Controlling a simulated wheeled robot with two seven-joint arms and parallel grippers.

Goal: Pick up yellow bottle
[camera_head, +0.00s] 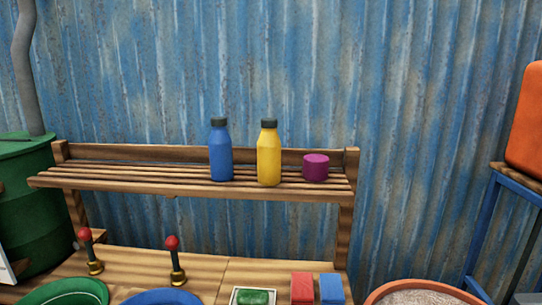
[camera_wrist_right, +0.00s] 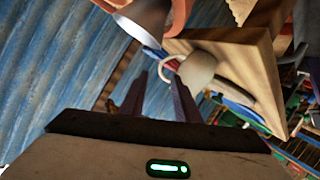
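The yellow bottle (camera_head: 269,158) with a dark cap stands upright on the slatted wooden shelf (camera_head: 110,181) in the head view. A blue bottle (camera_head: 220,157) stands to its left and a short purple cylinder (camera_head: 316,167) to its right, both apart from it. Neither gripper shows in the head view. In the right wrist view my right gripper (camera_wrist_right: 160,78) has its two dark fingers apart, with nothing between them. The yellow bottle cannot be made out in that view. My left gripper is out of view.
Below the shelf, a wooden counter (camera_head: 205,268) holds two red-knobbed posts, a green dish (camera_head: 75,290), a blue dish (camera_head: 160,297), a red block (camera_head: 302,288) and a blue block (camera_head: 331,289). A green barrel (camera_head: 27,205) stands left. The shelf's left part is clear.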

